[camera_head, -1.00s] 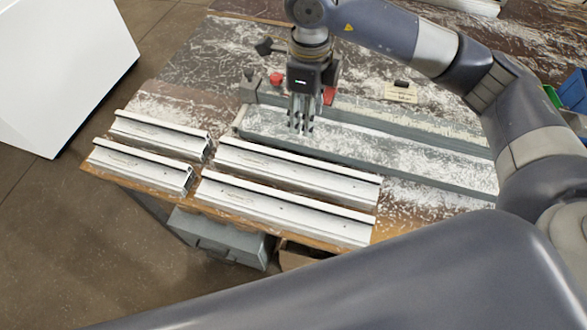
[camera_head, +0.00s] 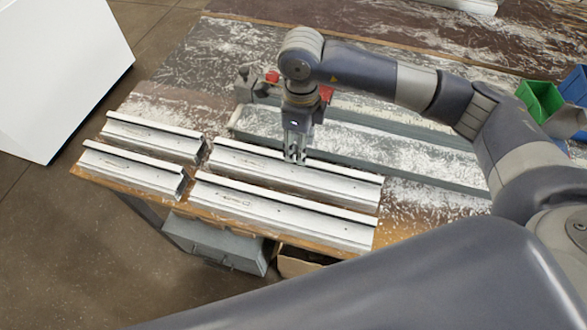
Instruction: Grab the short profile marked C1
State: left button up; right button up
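Two short white profiles lie at the left of the bench: a rear short profile (camera_head: 152,138) and a front short profile (camera_head: 133,171). Any markings on them are too small to read, so I cannot tell which is C1. Two long profiles lie to their right, a rear long one (camera_head: 335,186) and a front long one (camera_head: 285,212). My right gripper (camera_head: 295,156) points down at the far edge of the rear long profile, right of the short ones. Its fingers are small here; whether they touch or grip that edge is unclear. My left gripper is not in view.
A grey clamp rail (camera_head: 420,167) with a red part runs behind the profiles. A white cabinet (camera_head: 60,70) stands at the left. Pale shavings cover the bench (camera_head: 205,80). A grey drawer box (camera_head: 215,243) hangs under its front edge.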

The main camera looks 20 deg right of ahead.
aim_at(293, 173)
jog(key=shift+w+a+f+p, duration=0.1)
jog(key=shift+f+p, duration=0.15)
jog(key=shift+f, duration=0.45)
jog(key=shift+a+f+p, duration=0.15)
jog(key=shift+f+p, duration=0.05)
jog(key=shift+f, duration=0.5)
jog(key=shift+w+a+f+p, duration=0.1)
jog(key=shift+f+p, duration=0.15)
jog(key=shift+f, duration=0.45)
jog(key=shift+c, duration=0.6)
grip_shut()
jog(key=shift+r, duration=0.1)
